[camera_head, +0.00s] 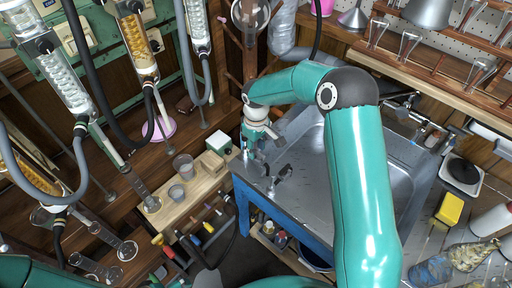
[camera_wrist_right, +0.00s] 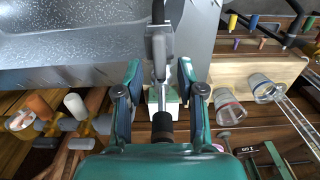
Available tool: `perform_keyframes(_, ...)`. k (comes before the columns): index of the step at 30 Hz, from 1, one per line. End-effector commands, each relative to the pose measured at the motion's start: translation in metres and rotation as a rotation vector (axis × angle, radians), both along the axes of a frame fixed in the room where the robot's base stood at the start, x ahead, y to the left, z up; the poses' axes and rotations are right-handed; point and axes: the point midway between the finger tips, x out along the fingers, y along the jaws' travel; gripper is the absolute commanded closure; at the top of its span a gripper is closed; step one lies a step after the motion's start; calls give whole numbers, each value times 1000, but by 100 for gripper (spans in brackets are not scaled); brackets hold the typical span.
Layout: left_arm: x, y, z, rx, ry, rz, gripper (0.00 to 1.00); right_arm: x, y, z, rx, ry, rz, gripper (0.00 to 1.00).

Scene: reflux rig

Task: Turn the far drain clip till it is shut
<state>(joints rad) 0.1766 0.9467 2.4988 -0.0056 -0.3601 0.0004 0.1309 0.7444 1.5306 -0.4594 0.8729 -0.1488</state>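My right gripper (camera_head: 256,152) hangs at the left edge of the metal sink in the head view. In the right wrist view my right gripper (camera_wrist_right: 162,92) is open, with one finger on each side of a grey metal fitting (camera_wrist_right: 161,50) that looks like a drain clip. The fingers appear apart from it. In the head view a dark grey clip-like fitting (camera_head: 284,174) stands on the sink edge just right of and nearer than the gripper. Which fitting is the far drain clip is hard to tell, as my gripper hides that spot. My left gripper is out of view.
The grey sink (camera_head: 307,146) sits on a blue frame (camera_head: 244,205). A wooden bench (camera_head: 190,202) with beakers (camera_head: 184,166) stands to its left. Glass condensers (camera_head: 138,43) and hoses hang further left. A yellow sponge-like block (camera_head: 449,208) lies at the right.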

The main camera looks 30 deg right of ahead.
Motion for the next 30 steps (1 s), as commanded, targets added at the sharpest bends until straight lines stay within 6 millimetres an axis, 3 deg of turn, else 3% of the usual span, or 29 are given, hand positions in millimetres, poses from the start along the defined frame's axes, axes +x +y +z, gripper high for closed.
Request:
perform_keyframes(10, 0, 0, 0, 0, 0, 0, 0, 0, 0, -4, 0, 1, 1, 61)
perform_keyframes(17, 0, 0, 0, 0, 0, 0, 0, 0, 0, -3, 0, 0, 1, 100)
perform_keyframes(30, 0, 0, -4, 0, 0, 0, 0, 0, 0, -4, 0, -1, -33, 100)
